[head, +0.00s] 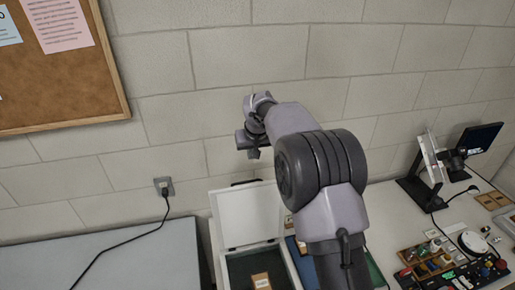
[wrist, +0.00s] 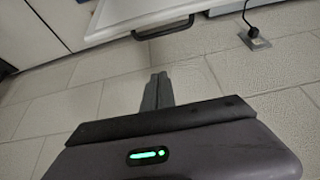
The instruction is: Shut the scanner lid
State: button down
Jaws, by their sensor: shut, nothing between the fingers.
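The scanner's white lid (head: 249,216) stands raised at its base, near the wall in the head view. Under it the scanner's dark bed (head: 243,267) is exposed, with a small brown card (head: 261,281) on it. In the wrist view the lid (wrist: 130,14) crosses the top, with a black handle (wrist: 163,30) on its edge. My gripper (wrist: 157,78) is shut and empty, apart from the lid and handle, with the wall beyond it. In the head view my gripper (head: 253,152) is above the lid's top edge; my arm hides part of the scanner's right side.
A grey table (head: 110,258) stands at left, with a cable running to a wall socket (head: 164,186). At right a white worktop (head: 390,222) carries a monitor (head: 480,138), a stand and a control panel (head: 455,270). A corkboard (head: 60,75) hangs at upper left.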

notch_tip(320, 180, down, 10)
jog(key=shift+w+a, duration=0.25)
jog(key=shift+w, duration=0.05)
dwell(0.3)
jog(key=shift+s, duration=0.1)
